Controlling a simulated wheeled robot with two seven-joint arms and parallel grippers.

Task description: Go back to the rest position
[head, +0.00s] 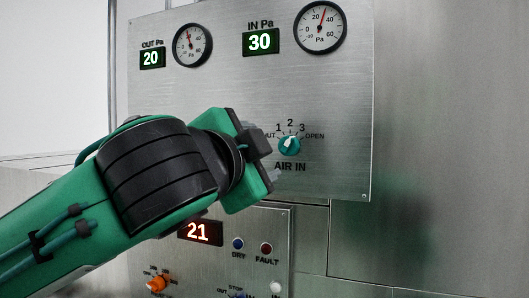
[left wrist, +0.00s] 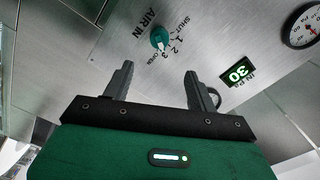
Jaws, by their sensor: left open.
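My left arm comes in from the left in the head view, and its gripper (head: 266,158) is in front of the upper panel, just left of the AIR IN knob. The left wrist view shows the two fingers (left wrist: 157,85) apart with nothing between them. The teal AIR IN knob (head: 290,145) has a white pointer and a scale of 1, 2, 3 and OPEN; it also shows in the left wrist view (left wrist: 160,38), beyond the fingers and apart from them. I cannot tell its exact setting. My right gripper is not in view.
The upper metal panel (head: 225,95) bears two gauges and green displays reading 20 (head: 151,58) and 30 (head: 261,42). A lower panel has a red 21 display (head: 199,231), DRY and FAULT lamps, and an orange knob (head: 157,283). Bare metal wall (head: 440,140) lies to the right.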

